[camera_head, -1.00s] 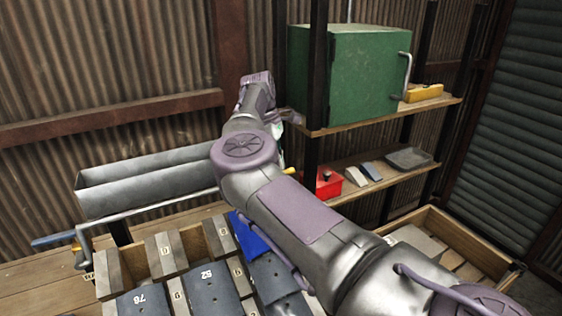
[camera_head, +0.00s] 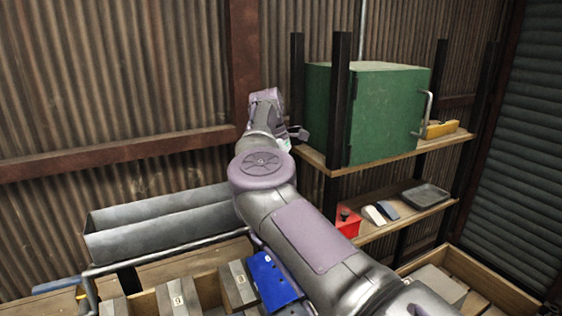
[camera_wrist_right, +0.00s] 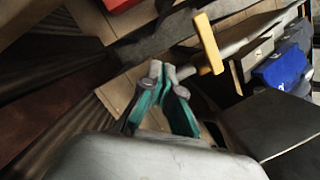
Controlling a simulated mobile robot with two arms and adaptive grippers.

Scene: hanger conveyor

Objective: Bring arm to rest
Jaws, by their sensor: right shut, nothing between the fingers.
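My right arm (camera_head: 305,232) comes in from the lower right in the head view and reaches up and away past the grey trough. Its gripper is mostly hidden behind the wrist there; a small part shows near the shelf post. In the right wrist view my right gripper (camera_wrist_right: 165,72) has its fingertips together, with teal inner pads and nothing between them. A yellow handle (camera_wrist_right: 208,43) on a grey bar is just beyond the fingertips; I cannot tell the exact gap. My left gripper is in neither view.
A grey metal trough (camera_head: 160,218) stands left of the arm. A blue piece (camera_head: 272,283) lies on the blocks below it. A shelf to the right holds a green cabinet (camera_head: 385,112), a yellow item (camera_head: 440,129), a red box (camera_head: 348,222) and a grey tray (camera_head: 425,195).

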